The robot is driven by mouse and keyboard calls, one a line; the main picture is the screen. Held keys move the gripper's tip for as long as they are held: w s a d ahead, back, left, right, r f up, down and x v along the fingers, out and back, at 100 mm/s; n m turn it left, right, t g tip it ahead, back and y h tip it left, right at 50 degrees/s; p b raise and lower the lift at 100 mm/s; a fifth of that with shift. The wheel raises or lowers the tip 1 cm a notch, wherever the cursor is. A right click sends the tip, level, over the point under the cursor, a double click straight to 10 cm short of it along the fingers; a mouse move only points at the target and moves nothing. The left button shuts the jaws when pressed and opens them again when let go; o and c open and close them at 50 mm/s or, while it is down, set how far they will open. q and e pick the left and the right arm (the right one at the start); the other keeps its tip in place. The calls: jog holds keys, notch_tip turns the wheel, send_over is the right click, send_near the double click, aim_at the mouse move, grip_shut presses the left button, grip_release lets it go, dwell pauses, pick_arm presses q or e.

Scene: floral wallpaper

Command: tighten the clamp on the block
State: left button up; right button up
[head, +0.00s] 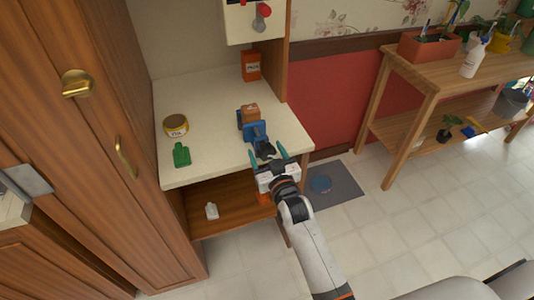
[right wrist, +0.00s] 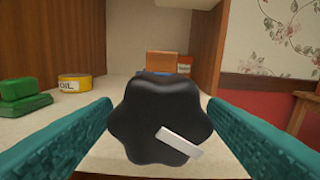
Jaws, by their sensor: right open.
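The blue clamp (head: 255,130) stands on the cream worktop near its right front edge. An orange-brown block (head: 249,113) sits at its far end; it also shows in the right wrist view (right wrist: 175,64). The clamp's black lobed knob (head: 265,150) faces me and fills the middle of the right wrist view (right wrist: 160,115), with a white mark on it. My right gripper (head: 267,161) is open, with its teal fingers on either side of the knob and visible gaps between. Whether the block is held firmly is hidden. My left gripper is not in view.
A yellow oil tin (head: 176,125) and a green object (head: 181,155) stand left on the worktop. An orange container (head: 251,65) is at the back. A lower shelf (head: 235,208) holds a small white item (head: 211,211). A wooden plant bench (head: 440,78) stands right.

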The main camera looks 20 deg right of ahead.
jog(key=shift+s, duration=0.1)
jog(key=s+b, duration=0.1)
jog(key=s, duration=1.1)
jog(key=shift+d+b, duration=0.2)
jog(key=shift+b, duration=0.15)
jog(key=shift+w, duration=0.1)
jog(key=w+p, duration=0.3)
jog(key=w, duration=0.1)
jog(key=w+p, duration=0.3)
jog(key=w, duration=0.1)
jog(key=w+p, duration=0.2)
jog(key=w, duration=0.2)
jog(key=shift+a+r+p, duration=0.25)
jog(key=shift+r+p, duration=0.05)
jog(key=shift+p, duration=0.1)
jog(key=c, duration=1)
